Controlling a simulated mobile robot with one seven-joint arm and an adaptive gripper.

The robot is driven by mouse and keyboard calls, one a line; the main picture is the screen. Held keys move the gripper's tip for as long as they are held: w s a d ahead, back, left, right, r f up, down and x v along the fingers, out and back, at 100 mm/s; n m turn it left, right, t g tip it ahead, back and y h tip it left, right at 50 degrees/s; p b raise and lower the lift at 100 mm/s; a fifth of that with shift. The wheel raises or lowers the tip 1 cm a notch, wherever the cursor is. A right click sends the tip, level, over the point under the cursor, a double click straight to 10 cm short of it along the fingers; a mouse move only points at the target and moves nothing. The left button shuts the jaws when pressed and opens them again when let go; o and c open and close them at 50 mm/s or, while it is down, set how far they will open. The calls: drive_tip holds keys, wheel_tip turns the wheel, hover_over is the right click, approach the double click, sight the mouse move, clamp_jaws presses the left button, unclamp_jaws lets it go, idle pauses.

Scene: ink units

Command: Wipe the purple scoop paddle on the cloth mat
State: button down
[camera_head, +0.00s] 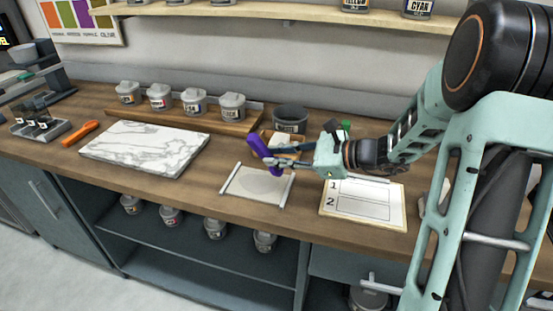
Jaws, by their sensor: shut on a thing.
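The purple scoop paddle (260,147) is held at the end of my gripper (277,157), which is shut on it. The paddle is tilted and appears raised above the back of the cloth mat (243,194).
A white marble slab (145,146) lies to the left, with an orange-handled tool (82,133) beside it. Several lidded pots (193,101) stand on a wooden rack behind. A dark grey container (290,119) stands behind my gripper. A board numbered 1 and 2 (362,203) lies right of the mat.

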drive_tip(key=shift+r+p, duration=1.5)
drive_tip(key=shift+r, duration=0.85)
drive_tip(key=shift+s, duration=0.1)
